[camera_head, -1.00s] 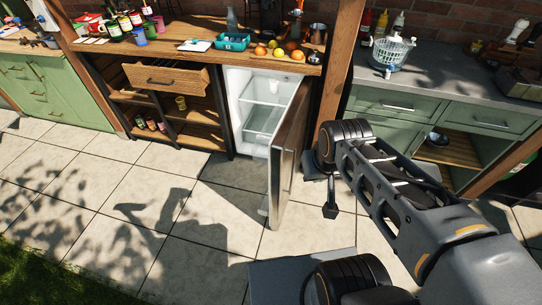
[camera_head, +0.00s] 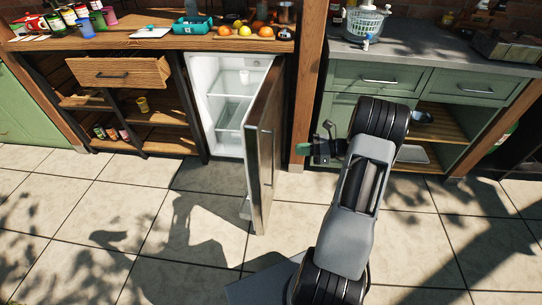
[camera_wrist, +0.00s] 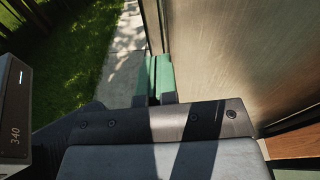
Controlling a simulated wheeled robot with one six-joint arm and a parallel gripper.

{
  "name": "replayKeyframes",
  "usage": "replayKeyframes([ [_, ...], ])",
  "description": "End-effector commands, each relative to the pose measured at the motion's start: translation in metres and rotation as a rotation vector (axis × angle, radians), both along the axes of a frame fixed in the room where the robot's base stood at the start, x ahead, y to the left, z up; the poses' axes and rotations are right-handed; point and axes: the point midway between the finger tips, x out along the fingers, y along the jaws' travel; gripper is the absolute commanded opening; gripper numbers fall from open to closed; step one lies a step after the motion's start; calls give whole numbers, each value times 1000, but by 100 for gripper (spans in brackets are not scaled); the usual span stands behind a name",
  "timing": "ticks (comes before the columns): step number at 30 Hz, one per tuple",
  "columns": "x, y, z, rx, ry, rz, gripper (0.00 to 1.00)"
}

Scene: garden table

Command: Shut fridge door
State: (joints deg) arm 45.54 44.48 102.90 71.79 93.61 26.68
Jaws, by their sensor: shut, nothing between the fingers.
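The fridge (camera_head: 200,100) stands under the wooden counter with its white interior showing. Its metal-faced door (camera_head: 264,150) stands open, swung out toward me and hinged on the right. My gripper (camera_head: 303,149) is to the right of the door, on its outer side, with green fingertips pointing left toward it. In the wrist view the green fingertips (camera_wrist: 154,76) are together and empty. They lie beside the brushed door face (camera_wrist: 235,55), near a vertical strip that looks like its handle. I cannot tell whether they touch it.
A half-open wooden drawer (camera_head: 118,72) juts out left of the fridge. A wooden post (camera_head: 307,80) and green cabinets (camera_head: 372,80) stand to the right. Fruit (camera_head: 245,31) lies on the counter above. The paved floor (camera_head: 120,210) before the fridge is clear.

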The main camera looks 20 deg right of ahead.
Motion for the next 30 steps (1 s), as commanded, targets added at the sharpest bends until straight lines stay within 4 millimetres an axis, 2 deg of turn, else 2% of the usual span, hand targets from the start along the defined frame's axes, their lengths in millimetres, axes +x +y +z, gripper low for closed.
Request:
replayKeyframes([
  [1, 0, -11, -15, 43, 5, -39, 0],
  [3, 1, -22, -23, 87, 5, -79, 0],
  [8, 5, -28, -32, 136, 5, -122, 0],
  [11, 12, -19, -32, 142, 4, -124, 0],
  [24, 58, 48, -32, 138, 4, -121, 0],
  [30, 73, 68, -32, 138, 4, -124, 0],
])
